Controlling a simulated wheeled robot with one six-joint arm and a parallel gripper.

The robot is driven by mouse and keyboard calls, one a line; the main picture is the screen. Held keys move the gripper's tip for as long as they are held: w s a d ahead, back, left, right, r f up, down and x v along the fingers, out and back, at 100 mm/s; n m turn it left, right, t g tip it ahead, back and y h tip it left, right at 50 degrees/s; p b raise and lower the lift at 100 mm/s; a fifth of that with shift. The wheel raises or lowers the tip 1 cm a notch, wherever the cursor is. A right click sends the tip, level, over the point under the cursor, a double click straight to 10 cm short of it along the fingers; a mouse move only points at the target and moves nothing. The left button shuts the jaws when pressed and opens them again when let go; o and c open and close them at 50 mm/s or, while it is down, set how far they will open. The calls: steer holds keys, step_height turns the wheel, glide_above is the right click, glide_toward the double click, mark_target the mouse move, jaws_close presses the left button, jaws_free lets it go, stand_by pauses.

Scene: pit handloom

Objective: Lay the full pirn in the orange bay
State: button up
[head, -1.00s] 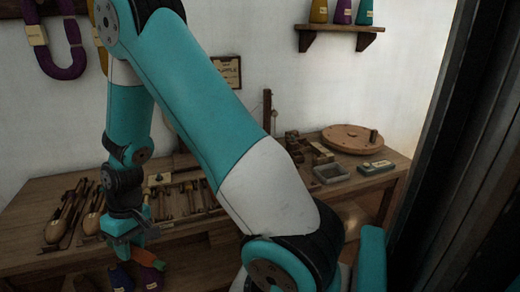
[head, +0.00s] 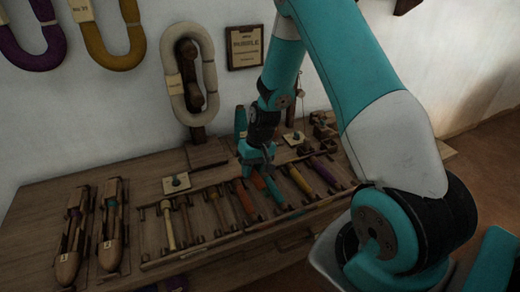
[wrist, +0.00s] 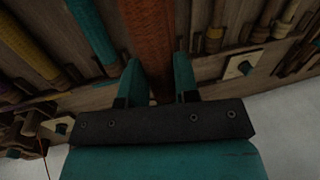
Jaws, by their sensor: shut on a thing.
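My gripper (head: 258,160) is over the middle of the pirn rack, pointing down. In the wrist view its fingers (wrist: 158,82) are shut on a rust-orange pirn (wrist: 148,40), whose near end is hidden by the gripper. In the head view an orange piece (head: 258,181) shows just under the fingers. A rust-red length (head: 243,198) lies just left of it; I cannot tell whether it is a separate pirn. The teal pirn (head: 273,191) lies to the right. The orange bay's floor is not clearly visible, and whether the held pirn touches the rack is unclear.
The rack (head: 200,247) also holds a yellow pirn (head: 300,181), a purple pirn (head: 325,173) and thinner pirns at left. Two wooden shuttles (head: 112,230) lie on the bench further left. Bare bench lies at far left.

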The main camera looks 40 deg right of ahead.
mark_target(256, 195)
steer(key=shift+m, duration=0.4)
steer(key=f+b, duration=0.2)
steer(key=f, duration=0.1)
steer(key=d+f+b, duration=0.1)
steer(key=f+b, duration=0.1)
steer(key=f, duration=0.1)
steer(key=d+f+b, duration=0.1)
steer(key=f+b, duration=0.1)
steer(key=f, duration=0.1)
steer(key=shift+f, duration=0.15)
steer(key=o, duration=1.3)
steer(key=shift+d, duration=0.1)
steer(key=p+v, duration=0.2)
steer(key=a+p+v, duration=0.1)
steer(key=p+v, duration=0.1)
steer(key=v, duration=0.1)
steer(key=p+v, duration=0.2)
steer(key=v, duration=0.1)
steer(key=shift+w+a+r, duration=0.2)
steer(key=shift+a, duration=0.25)
